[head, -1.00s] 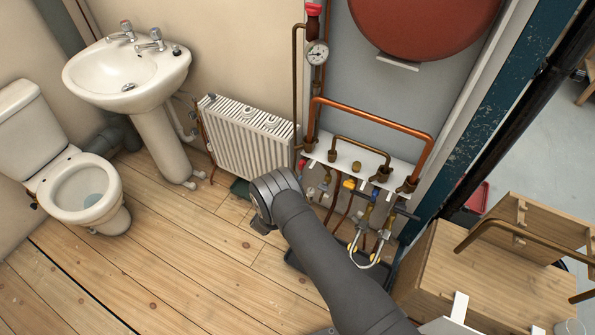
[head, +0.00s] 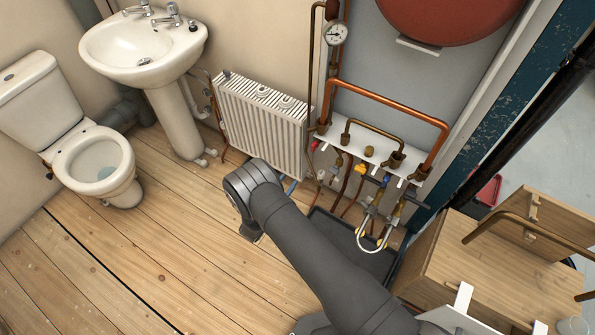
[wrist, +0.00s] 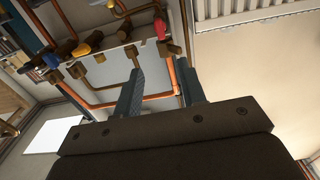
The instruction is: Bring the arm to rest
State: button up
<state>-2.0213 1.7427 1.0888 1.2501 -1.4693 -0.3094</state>
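My arm (head: 315,250) reaches up from the bottom edge of the head view, and its bent joint (head: 250,190) is above the floor in front of the radiator. My gripper is hidden behind the arm there. In the wrist view my gripper (wrist: 160,88) shows two dark fingers standing apart, with no object clearly held between them. A copper pipe (wrist: 173,75) shows beyond the fingers. I cannot tell how far the pipe is from them.
A white radiator (head: 262,122) stands against the wall. Right of it are copper pipework (head: 390,103) with valves and a dark floor tray (head: 325,222). A wooden cabinet (head: 480,255) stands at right. A basin (head: 145,50) and toilet (head: 95,165) stand left. The left floor is clear.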

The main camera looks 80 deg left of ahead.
aim_at(312, 149)
jog(key=x, duration=1.7)
jog(key=shift+w+a+f, duration=0.1)
jog(key=shift+w+a, duration=0.05)
jog(key=shift+a, duration=0.05)
jog(key=v, duration=1.8)
jog(key=x, duration=1.7)
jog(key=shift+w+a, duration=0.15)
jog(key=shift+w, duration=0.1)
jog(key=shift+w+a, duration=0.15)
jog(key=shift+a, duration=0.05)
jog(key=m, duration=0.5)
jog(key=shift+m, duration=0.4)
jog(key=m, duration=0.6)
jog(key=shift+m, duration=0.4)
